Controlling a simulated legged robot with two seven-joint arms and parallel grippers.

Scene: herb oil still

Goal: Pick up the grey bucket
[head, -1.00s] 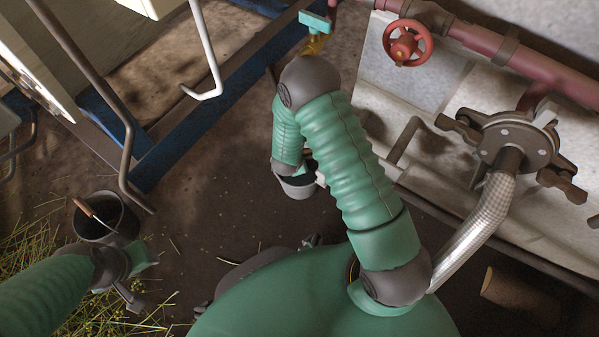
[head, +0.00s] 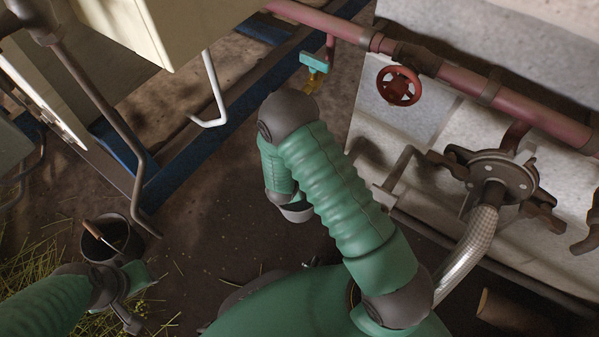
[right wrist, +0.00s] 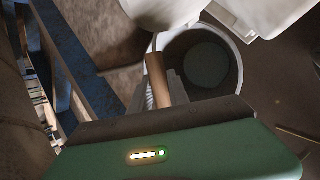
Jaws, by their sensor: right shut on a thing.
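The grey bucket (right wrist: 238,75) shows in the right wrist view, with a pale rim and a dark inside. A wooden grip (right wrist: 157,82) stands at its left side. My right gripper (right wrist: 158,90) is shut on this wooden grip. In the head view a small part of the grey bucket (head: 297,214) shows below my right forearm, and the arm hides the rest and the gripper. Whether the bucket touches the floor cannot be told. My left gripper (head: 132,298) is at lower left, beside a darker bucket, and its fingers are unclear.
The dark bucket (head: 113,243) with a wooden-gripped handle stands on the floor near cut straw (head: 30,240). A red valve wheel (head: 398,86) and red pipe (head: 470,80) run along the right. A blue frame (head: 190,165) crosses the left. Open floor (head: 215,235) lies between the buckets.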

